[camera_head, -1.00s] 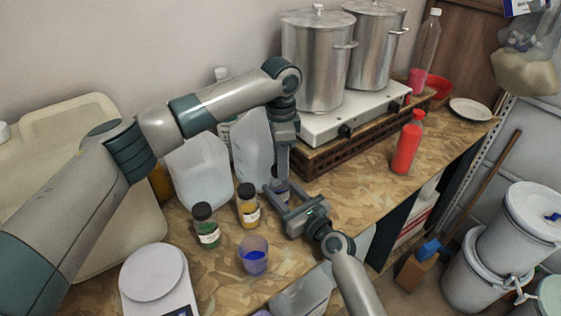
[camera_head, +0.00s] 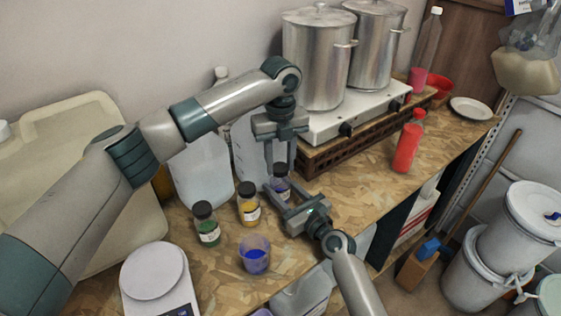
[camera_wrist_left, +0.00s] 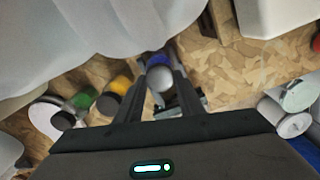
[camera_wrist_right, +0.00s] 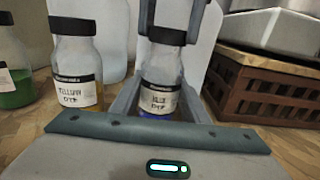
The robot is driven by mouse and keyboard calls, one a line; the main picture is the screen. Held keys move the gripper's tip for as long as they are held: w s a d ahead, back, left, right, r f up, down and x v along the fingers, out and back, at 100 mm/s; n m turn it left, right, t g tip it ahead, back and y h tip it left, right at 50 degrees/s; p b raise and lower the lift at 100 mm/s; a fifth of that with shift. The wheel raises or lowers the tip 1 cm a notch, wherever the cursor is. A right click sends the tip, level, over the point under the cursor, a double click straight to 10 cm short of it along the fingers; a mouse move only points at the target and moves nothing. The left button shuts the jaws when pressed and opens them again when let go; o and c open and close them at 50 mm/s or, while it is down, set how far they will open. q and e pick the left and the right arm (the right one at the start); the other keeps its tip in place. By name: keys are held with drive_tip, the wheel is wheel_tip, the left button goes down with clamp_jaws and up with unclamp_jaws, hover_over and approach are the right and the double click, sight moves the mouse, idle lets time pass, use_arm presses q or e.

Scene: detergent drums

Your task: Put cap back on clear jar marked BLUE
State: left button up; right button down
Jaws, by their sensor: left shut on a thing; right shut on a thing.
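The clear jar marked BLUE (camera_wrist_right: 160,75) stands upright in the right wrist view, with blue at its bottom. It also shows in the head view (camera_head: 281,186). Its dark cap (camera_wrist_right: 167,36) sits on top of the neck, apparently level. My left gripper (camera_head: 280,168) points down from above and is shut on the cap; its fingers also show in the left wrist view (camera_wrist_left: 160,78). My right gripper (camera_head: 279,200) is shut around the jar's body from the front. The exact fit between cap and neck is partly hidden.
A yellow-dye jar (camera_head: 248,206) and a green jar (camera_head: 206,224) stand capped to the left. A beaker of blue (camera_head: 255,256) stands in front. A scale (camera_head: 155,272), large translucent containers (camera_head: 202,168) and a hotplate (camera_head: 345,116) are nearby.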

use_arm(q)
drive_tip(key=m, duration=0.6)
drive_tip(key=shift+a, duration=0.1)
drive_tip(key=m, duration=0.7)
drive_tip(key=shift+w, duration=0.1)
drive_tip(key=o, duration=1)
drive_tip(key=shift+r, duration=0.15)
drive_tip(key=shift+r, duration=2.1)
drive_tip(key=shift+n, duration=0.3)
drive_tip(key=shift+c, duration=0.3)
